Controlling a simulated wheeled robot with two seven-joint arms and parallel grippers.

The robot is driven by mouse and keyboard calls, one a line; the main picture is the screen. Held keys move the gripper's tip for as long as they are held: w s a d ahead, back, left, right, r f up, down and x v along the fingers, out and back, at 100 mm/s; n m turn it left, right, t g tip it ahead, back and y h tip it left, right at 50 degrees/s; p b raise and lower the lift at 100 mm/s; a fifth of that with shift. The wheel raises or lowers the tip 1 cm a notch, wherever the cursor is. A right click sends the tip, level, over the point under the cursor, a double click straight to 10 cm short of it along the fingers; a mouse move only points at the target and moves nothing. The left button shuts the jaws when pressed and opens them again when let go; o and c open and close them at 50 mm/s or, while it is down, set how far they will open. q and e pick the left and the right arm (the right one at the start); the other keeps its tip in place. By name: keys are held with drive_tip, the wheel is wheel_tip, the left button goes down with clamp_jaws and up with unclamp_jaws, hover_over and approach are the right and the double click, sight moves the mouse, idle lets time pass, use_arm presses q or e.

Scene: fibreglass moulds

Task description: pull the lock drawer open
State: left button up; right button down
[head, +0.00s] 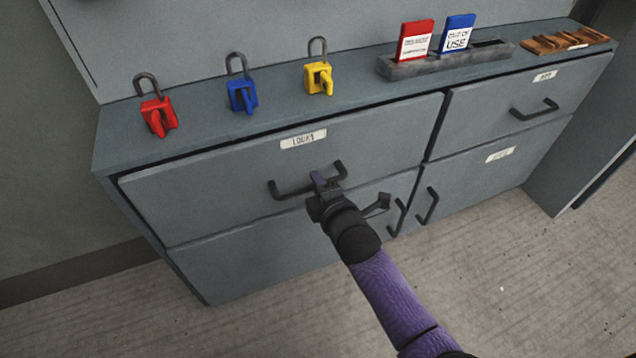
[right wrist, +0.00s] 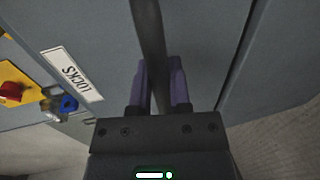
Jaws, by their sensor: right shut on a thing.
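The lock drawer (head: 230,178), labelled "LOCKS", is the upper left drawer of a grey-blue cabinet. Its front looks flush with the cabinet, with a dark line along its top edge. Its dark bar handle (head: 290,192) sits below the label. My right gripper (head: 320,184) is at the right part of this handle. In the right wrist view the handle bar (right wrist: 148,35) runs between the two purple fingers (right wrist: 160,85), which are shut on it. The label also shows there at the left. The drawer's inside is hidden. My left gripper is out of view.
On the cabinet top stand a red padlock (head: 158,115), a blue padlock (head: 241,95) and a yellow padlock (head: 318,77). A grey holder (head: 400,70) with red and blue tags and a wooden rack (head: 565,41) are at the right. The floor in front is clear.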

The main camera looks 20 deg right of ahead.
use_arm(q)
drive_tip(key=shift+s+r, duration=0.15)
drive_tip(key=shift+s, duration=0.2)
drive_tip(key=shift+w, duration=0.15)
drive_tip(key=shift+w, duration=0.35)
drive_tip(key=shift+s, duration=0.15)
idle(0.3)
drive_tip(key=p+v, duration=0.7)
drive_tip(key=p, duration=0.1)
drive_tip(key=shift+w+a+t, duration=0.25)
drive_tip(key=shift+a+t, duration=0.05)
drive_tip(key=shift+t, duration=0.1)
use_arm(e)
drive_tip(key=f+v, duration=0.3)
drive_tip(key=v, duration=1.3)
drive_tip(key=shift+s+f, duration=0.2)
drive_tip(key=shift+s, duration=0.5)
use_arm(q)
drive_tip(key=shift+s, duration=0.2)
